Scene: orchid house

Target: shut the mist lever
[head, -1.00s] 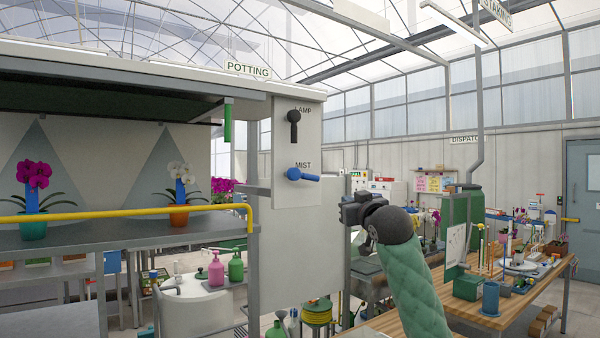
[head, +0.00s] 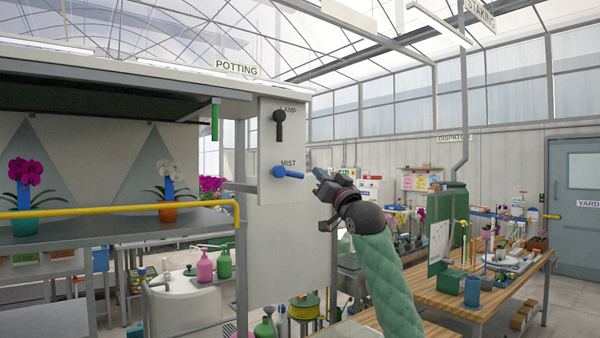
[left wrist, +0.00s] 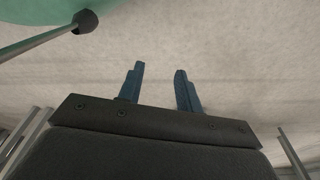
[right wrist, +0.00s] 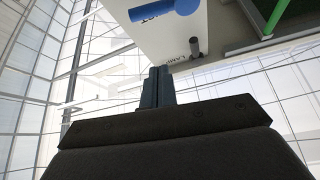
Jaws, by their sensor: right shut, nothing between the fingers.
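The blue mist lever (head: 287,173) sits under the word MIST on a white panel (head: 265,140). It points to the right, about level, in the head view. It also shows at the top of the right wrist view (right wrist: 187,6). My right gripper (head: 318,172) is shut and empty, just right of the lever's free end; I see a small gap between them. My left gripper (left wrist: 157,82) shows only in the left wrist view, open and empty above a pale floor.
A black lamp lever (head: 279,125) is on the same panel above the mist lever. A yellow rail (head: 120,210) and a bench with potted orchids are to the left. A wooden bench (head: 440,285) with pots and tools stands at the right.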

